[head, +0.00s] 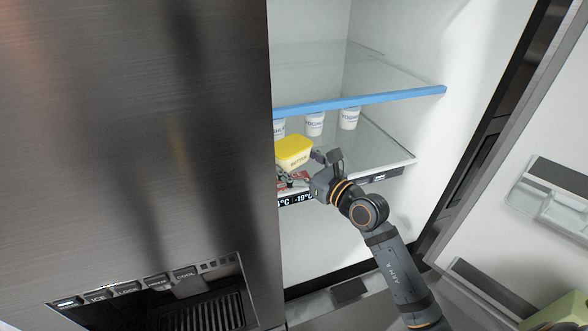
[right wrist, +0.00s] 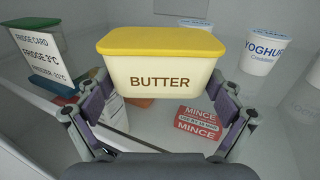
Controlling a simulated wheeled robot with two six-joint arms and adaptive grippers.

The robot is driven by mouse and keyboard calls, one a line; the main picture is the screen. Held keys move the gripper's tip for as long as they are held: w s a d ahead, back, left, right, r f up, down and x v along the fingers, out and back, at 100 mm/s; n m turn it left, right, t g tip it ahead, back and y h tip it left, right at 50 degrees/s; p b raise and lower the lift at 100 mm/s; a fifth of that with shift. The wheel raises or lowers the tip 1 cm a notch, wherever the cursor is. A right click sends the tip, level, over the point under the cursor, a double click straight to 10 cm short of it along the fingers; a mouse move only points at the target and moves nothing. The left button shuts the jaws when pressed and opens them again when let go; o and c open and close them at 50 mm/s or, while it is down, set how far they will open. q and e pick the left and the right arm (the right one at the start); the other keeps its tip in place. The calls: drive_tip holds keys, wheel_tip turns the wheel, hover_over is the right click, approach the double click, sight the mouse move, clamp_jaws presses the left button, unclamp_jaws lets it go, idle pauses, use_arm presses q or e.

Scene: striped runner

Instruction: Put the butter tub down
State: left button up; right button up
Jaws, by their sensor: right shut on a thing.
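The butter tub (head: 295,154), cream with a yellow lid and the word BUTTER, is inside the open fridge in the head view. In the right wrist view the tub (right wrist: 160,80) is upright between the two fingers of my right gripper (right wrist: 158,106), which is shut on its sides. The glass shelf (right wrist: 235,150) shows below and behind the tub, which appears held above it. In the head view my right gripper (head: 305,169) reaches in at the shelf's front edge. My left gripper is in neither view.
Yoghurt pots (head: 314,124) stand behind the tub, under a blue-edged upper shelf (head: 365,98). A red mince pack (right wrist: 196,123) lies below right of the tub. A fridge card (right wrist: 45,55) stands at left. The closed left door (head: 130,130) borders the opening; shelf at right is clear.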

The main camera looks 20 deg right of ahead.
sight(296, 176)
wheel_tip(296, 176, down, 2)
drive_tip(key=shift+s, duration=0.1)
drive_tip(key=shift+f, duration=0.45)
drive_tip(key=shift+f, duration=0.15)
drive_tip(key=o, duration=1.1)
drive_tip(key=shift+c, duration=0.2)
